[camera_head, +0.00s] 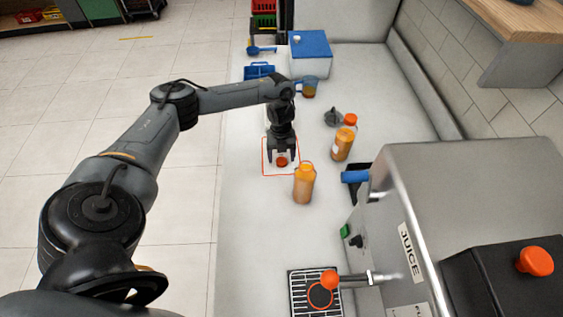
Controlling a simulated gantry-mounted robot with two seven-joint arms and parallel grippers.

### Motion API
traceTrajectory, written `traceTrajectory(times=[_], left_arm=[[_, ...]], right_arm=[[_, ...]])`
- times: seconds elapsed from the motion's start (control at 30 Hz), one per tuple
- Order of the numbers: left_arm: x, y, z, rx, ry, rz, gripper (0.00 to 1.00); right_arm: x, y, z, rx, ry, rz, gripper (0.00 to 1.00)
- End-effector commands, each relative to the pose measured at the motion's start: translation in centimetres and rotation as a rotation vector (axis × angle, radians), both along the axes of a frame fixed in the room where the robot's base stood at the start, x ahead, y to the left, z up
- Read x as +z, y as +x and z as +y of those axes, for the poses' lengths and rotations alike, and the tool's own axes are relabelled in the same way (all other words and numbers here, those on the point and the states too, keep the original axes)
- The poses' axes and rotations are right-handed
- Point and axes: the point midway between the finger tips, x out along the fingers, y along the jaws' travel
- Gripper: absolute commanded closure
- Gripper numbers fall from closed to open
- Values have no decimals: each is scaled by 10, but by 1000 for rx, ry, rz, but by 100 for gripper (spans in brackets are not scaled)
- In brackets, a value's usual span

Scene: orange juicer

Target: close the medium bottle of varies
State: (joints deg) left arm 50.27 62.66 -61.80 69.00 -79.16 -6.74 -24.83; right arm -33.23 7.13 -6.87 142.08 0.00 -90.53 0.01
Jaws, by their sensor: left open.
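An orange bottle (304,187) stands upright on the white counter near the middle; no red cap shows on its top. A red-orange cap (282,162) is on a white sheet with a red outline (268,171), left of that bottle. My left gripper (282,158) points down over the cap, open, with its fingers on either side of it; I cannot tell whether they touch it. My right gripper is not in view.
The juicer (470,200) fills the right front, with a drip grate (304,292) and an orange-knobbed lever (330,279). A measuring jug (309,88), a blue-lidded white box (310,55) and a blue caddy (259,71) stand at the back. Front left counter is clear.

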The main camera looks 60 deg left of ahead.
Motion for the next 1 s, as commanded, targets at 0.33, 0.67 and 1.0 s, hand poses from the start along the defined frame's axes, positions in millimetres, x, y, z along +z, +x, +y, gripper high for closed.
traceTrajectory(times=[0.33, 0.67, 1.0], left_arm=[[-13, -1, -2, -1, 0, 0, 27], [-13, -1, -1, 0, 0, 0, 49], [-13, -1, -1, 0, 0, 0, 87]], right_arm=[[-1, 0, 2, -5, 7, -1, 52], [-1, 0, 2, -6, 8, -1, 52], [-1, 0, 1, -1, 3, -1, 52]])
